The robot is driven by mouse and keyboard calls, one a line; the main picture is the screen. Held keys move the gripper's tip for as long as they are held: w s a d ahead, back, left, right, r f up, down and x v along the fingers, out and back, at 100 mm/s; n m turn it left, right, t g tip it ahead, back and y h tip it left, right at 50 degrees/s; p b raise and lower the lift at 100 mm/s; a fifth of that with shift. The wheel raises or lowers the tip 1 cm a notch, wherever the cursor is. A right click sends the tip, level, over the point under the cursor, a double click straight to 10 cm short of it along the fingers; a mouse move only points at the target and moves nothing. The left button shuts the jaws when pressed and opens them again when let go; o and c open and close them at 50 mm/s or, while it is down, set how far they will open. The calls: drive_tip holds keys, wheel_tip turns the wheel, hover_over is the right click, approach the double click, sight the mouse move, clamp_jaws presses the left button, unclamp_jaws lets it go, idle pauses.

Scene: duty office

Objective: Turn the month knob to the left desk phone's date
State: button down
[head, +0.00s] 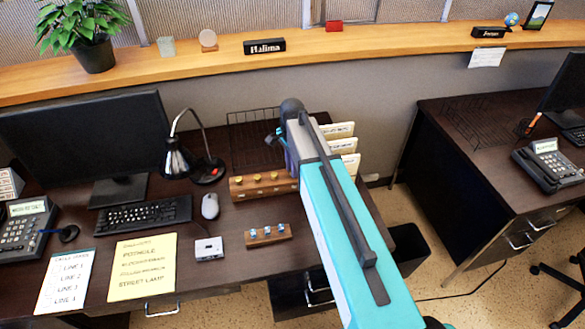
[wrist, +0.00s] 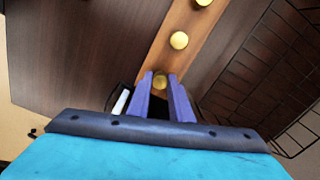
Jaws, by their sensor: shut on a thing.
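A wooden block with a row of brass knobs (head: 250,195) stands on the left desk, left of my arm. In the wrist view its wooden top (wrist: 171,58) carries brass knobs, one (wrist: 179,40) clear of my gripper. My gripper (wrist: 160,80) is shut on the end knob (wrist: 160,83), with one purple finger on each side. In the head view my arm hides the gripped knob and most of the gripper. The left desk phone (head: 27,232) has a lit pale green display (head: 27,208); its text is too small to read surely.
A smaller wooden block with silver-blue pieces (head: 268,236) lies in front. Another phone (head: 548,165) stands on the right desk.

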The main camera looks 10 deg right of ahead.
drive_tip(key=n+b, duration=0.1)
drive_tip(key=n, duration=0.4)
drive_tip(key=shift+n, duration=0.3)
drive_tip(key=n, duration=0.5)
idle(0.4)
drive_tip(key=c, duration=1.6)
unclamp_jaws()
drive_tip(key=shift+r+b, duration=0.1)
drive_tip(key=shift+b, duration=0.2)
drive_tip(key=shift+r+b, duration=1.4)
drive_tip(key=shift+r, duration=5.4)
